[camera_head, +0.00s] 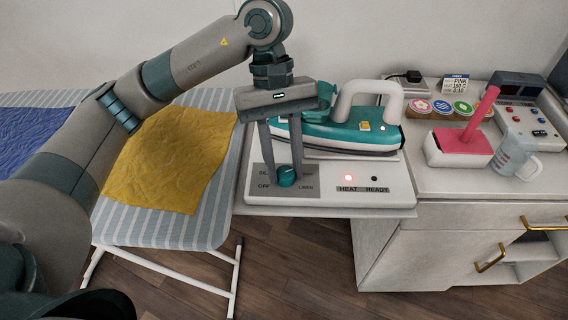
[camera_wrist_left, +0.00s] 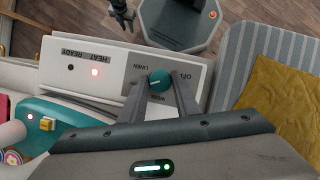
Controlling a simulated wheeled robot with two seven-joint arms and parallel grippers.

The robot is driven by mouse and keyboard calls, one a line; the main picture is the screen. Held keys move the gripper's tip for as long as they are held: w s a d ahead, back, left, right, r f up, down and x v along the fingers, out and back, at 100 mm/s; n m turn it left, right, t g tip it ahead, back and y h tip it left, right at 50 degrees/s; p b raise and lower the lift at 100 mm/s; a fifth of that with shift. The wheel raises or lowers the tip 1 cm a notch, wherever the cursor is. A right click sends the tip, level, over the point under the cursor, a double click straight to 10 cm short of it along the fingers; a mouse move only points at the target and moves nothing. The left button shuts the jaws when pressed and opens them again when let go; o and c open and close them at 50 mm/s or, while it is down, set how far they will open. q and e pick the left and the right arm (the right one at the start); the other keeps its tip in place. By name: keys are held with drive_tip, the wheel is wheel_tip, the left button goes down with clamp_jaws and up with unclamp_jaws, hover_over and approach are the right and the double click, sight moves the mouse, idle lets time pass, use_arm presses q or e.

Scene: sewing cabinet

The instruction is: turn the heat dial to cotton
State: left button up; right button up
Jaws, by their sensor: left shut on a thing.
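The teal heat dial (camera_head: 287,176) sits on the grey label plate at the left of the white iron base (camera_head: 335,199). My left gripper (camera_head: 283,183) reaches down from above and is shut on the dial, one finger on each side. The dial also shows between the fingers in the left wrist view (camera_wrist_left: 159,80). OFF and LINEN can be read around it; other labels are partly hidden by the fingers, and I cannot read COTTON. I cannot tell for sure which label the dial points at. The HEAT light (camera_head: 348,177) glows red; the READY light (camera_head: 374,179) is dark.
The teal and white iron (camera_head: 345,134) stands just behind the dial. A yellow cloth (camera_head: 165,160) lies on the striped ironing board (camera_head: 110,222) at left.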

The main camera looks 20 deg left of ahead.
drive_tip(key=shift+r, duration=0.15)
use_arm(q)
drive_tip(key=o, duration=1)
drive_tip(key=shift+o, duration=0.2)
drive_tip(key=shift+r, duration=0.1)
drive_tip(key=shift+w+a+r, duration=0.15)
drive_tip(key=shift+w+r, duration=0.1)
drive_tip(key=shift+r, duration=0.3)
drive_tip(key=v, duration=1.6)
drive_tip(key=shift+b, duration=0.3)
use_arm(e)
drive_tip(key=shift+r, duration=0.8)
use_arm(q)
drive_tip(key=shift+s, duration=0.15)
use_arm(e)
drive_tip(key=shift+w+a, duration=0.1)
